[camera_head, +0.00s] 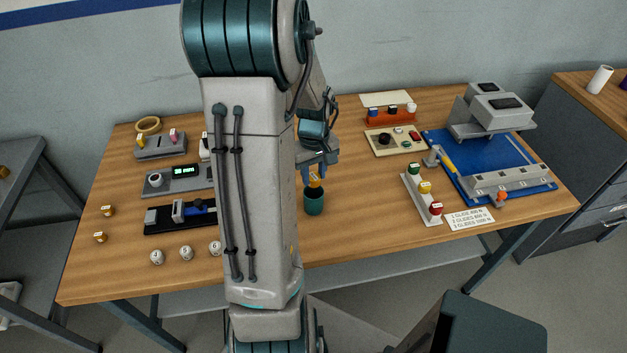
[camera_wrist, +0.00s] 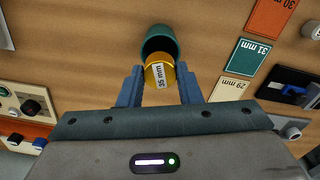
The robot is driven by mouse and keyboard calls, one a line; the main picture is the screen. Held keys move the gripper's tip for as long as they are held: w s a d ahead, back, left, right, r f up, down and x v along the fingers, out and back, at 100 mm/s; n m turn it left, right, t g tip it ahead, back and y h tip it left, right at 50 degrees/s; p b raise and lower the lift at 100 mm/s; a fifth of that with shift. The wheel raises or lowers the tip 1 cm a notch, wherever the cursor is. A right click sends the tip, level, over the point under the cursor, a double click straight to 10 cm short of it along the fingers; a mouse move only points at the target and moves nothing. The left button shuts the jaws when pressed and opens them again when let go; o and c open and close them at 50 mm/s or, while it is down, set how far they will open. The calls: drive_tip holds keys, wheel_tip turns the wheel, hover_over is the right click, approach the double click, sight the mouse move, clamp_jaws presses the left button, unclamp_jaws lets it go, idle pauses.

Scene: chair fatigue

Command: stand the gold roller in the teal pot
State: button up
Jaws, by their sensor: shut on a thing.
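The gold roller (camera_wrist: 159,76), with its end labelled 35 mm, is held between the two blue fingers of my gripper (camera_wrist: 160,86). The teal pot (camera_wrist: 160,40) lies just beyond the roller in the wrist view, and the roller overlaps its dark mouth. In the head view the gold roller (camera_head: 315,181) shows upright between the fingers of my gripper (camera_head: 314,174), directly over the teal pot (camera_head: 314,204), which stands on the table. I cannot tell whether the roller's lower end is inside the rim.
The wooden table (camera_head: 355,225) is clear to the right of the pot. A blue mat (camera_head: 500,165) with a grey machine is at right. Size cards (camera_wrist: 251,55) show in the wrist view.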

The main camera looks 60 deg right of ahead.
sight(313, 177)
drive_tip(key=shift+f+p, duration=0.3)
drive_tip(key=shift+f, duration=1.7)
drive_tip(key=shift+a+f+b, duration=0.2)
drive_tip(key=shift+f+b, duration=0.45)
drive_tip(key=shift+b, duration=0.15)
drive_tip(key=o, duration=1)
drive_tip(key=shift+s+a+f, duration=0.1)
drive_tip(key=shift+a, duration=0.05)
drive_tip(key=shift+o, duration=0.2)
drive_tip(key=shift+r+p, duration=0.7)
drive_tip(key=shift+p, duration=0.2)
drive_tip(key=shift+o, duration=0.2)
drive_tip(key=r, duration=0.8)
drive_tip(key=r+b, duration=0.1)
drive_tip(key=r, duration=0.3)
drive_tip(key=shift+d, duration=0.35)
drive_tip(key=shift+r, duration=0.1)
